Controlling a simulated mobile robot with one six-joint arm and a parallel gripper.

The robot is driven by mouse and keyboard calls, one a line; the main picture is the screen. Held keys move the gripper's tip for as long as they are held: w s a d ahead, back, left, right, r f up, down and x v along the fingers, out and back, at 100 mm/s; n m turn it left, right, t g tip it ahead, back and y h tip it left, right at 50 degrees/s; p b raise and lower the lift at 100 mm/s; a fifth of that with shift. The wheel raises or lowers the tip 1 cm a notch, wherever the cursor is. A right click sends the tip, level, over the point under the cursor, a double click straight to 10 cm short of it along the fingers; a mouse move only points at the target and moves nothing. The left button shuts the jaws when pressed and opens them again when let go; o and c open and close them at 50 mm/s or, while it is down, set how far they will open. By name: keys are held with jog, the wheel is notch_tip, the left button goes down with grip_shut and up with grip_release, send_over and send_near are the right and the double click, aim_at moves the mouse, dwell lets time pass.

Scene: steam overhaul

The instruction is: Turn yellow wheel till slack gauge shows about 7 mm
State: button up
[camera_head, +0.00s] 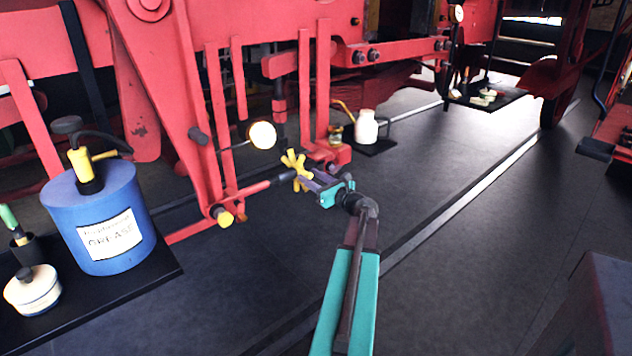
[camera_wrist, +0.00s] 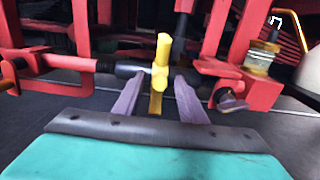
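The yellow wheel (camera_head: 296,165) is a small spoked handwheel on a dark shaft at the end of a red rod. A round white-faced gauge (camera_head: 262,135) sits up and left of it; its reading is too small to make out. My gripper (camera_head: 308,180) is at the wheel. In the wrist view, its two purple fingers (camera_wrist: 159,92) are open and lie to either side of the yellow wheel (camera_wrist: 161,66), with gaps visible between them and its upright spokes. I cannot tell whether a finger touches the wheel's far side. The gauge is not seen in the wrist view.
Red frame bars (camera_head: 305,85) stand just behind the wheel. A blue grease can (camera_head: 100,217) and a cream pot (camera_head: 33,291) are on a black tray at left. A white jar (camera_head: 366,127) stands behind my gripper. The dark floor (camera_head: 470,230) at right is clear.

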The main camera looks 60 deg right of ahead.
jog(key=shift+x, duration=0.85)
grip_shut()
jog(key=shift+f, duration=0.15)
dwell(1.0)
jog(key=shift+f+b, duration=0.7)
jog(key=shift+f, duration=0.4)
